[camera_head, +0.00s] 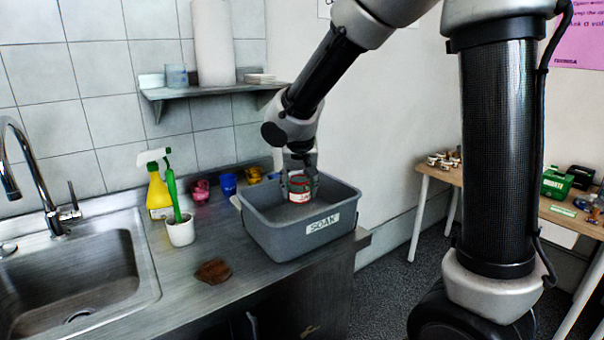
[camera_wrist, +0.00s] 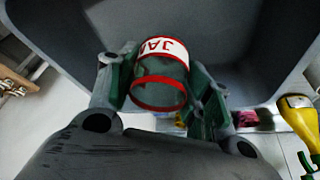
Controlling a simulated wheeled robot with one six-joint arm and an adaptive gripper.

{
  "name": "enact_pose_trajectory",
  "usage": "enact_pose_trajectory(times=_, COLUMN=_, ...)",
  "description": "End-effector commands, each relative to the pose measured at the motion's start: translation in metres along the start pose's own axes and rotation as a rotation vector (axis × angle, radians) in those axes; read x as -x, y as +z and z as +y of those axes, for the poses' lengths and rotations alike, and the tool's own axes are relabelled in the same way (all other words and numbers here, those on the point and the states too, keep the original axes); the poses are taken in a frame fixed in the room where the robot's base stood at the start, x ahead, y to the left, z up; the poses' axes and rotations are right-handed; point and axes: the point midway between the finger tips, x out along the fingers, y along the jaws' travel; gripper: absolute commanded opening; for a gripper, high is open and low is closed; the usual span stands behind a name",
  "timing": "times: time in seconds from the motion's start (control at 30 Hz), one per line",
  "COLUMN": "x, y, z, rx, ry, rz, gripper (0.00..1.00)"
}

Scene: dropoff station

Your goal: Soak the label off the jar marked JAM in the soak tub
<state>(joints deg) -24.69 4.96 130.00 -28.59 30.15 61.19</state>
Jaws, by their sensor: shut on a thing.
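The jar marked JAM (camera_head: 300,190) has a white label with red bands. In the wrist view the jar (camera_wrist: 162,75) sits between my gripper's fingers, and the letters JA show on its label. My gripper (camera_head: 300,183) is shut on the jar, pointing down into the soak tub. The grey soak tub (camera_head: 268,238), marked SOAK, stands on the counter. The tub's inner wall (camera_wrist: 285,45) shows in the wrist view.
A sink (camera_head: 75,280) with a tap lies left. A yellow spray bottle (camera_head: 158,195), a white cup (camera_head: 181,231) with a green brush, and several coloured cups stand left of the tub. A brown cloth-like thing (camera_head: 212,271) lies on the counter. A shelf (camera_head: 205,90) hangs above.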

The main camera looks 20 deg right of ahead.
Motion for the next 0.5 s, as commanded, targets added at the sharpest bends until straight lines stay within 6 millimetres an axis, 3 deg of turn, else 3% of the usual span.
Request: enact_pose_trajectory(times=0.5, x=-0.052, y=0.021, z=0.001, rx=0.0, ry=0.002, rz=0.0, gripper=0.29)
